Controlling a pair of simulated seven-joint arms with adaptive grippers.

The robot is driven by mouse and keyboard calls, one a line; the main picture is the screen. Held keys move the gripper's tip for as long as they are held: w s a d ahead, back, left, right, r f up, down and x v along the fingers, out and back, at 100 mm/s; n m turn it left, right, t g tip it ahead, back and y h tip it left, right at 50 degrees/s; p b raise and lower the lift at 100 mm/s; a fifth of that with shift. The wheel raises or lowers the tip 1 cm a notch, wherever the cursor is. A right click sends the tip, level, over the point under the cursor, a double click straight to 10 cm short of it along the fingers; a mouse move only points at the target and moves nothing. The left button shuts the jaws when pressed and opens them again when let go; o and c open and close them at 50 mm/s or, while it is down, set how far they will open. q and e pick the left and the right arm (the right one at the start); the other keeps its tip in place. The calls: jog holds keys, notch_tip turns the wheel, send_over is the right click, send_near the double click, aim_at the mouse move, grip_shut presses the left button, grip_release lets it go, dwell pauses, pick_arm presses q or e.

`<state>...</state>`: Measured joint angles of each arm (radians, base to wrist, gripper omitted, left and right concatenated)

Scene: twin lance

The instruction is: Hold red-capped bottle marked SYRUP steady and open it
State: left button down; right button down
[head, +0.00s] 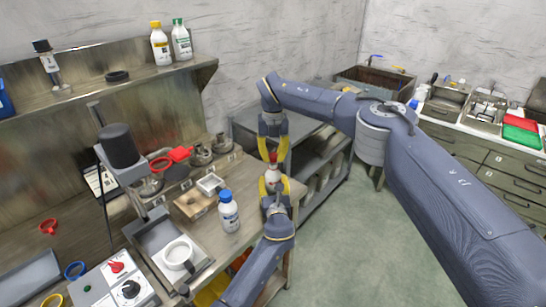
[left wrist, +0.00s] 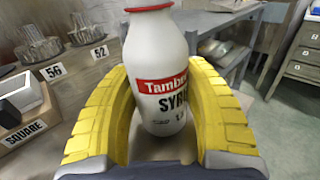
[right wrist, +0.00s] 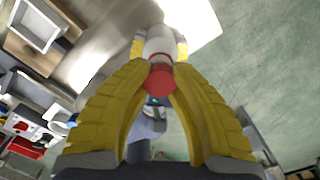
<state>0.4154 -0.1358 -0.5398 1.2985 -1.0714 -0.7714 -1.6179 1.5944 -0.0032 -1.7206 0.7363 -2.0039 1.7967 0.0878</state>
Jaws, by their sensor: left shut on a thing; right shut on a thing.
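The white bottle marked SYRUP (left wrist: 160,65) stands upright between the yellow fingers of my left gripper (left wrist: 165,110), which is shut around its body. In the head view the bottle (head: 272,172) is at the bench's right end, with my left gripper (head: 273,186) below. My right gripper (head: 272,150) comes from above, its fingers shut on the red cap (head: 273,156). In the right wrist view the red cap (right wrist: 160,78) shows between the fingertips. The cap's seat on the neck is partly hidden by the fingers.
A blue-capped white bottle (head: 229,214) stands on the bench left of my left gripper. A grey shelf rack (head: 320,160) stands behind on the right.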

aim_at(273, 156)
jog(key=shift+r, duration=2.05)
pick_arm(q)
jog(key=c, duration=0.6)
grip_release()
jog(key=shift+o, duration=0.2)
jog(key=s, duration=0.7)
jog(key=s+d, duration=0.1)
jog(key=s, duration=0.3)
jog(key=shift+s, duration=0.5)
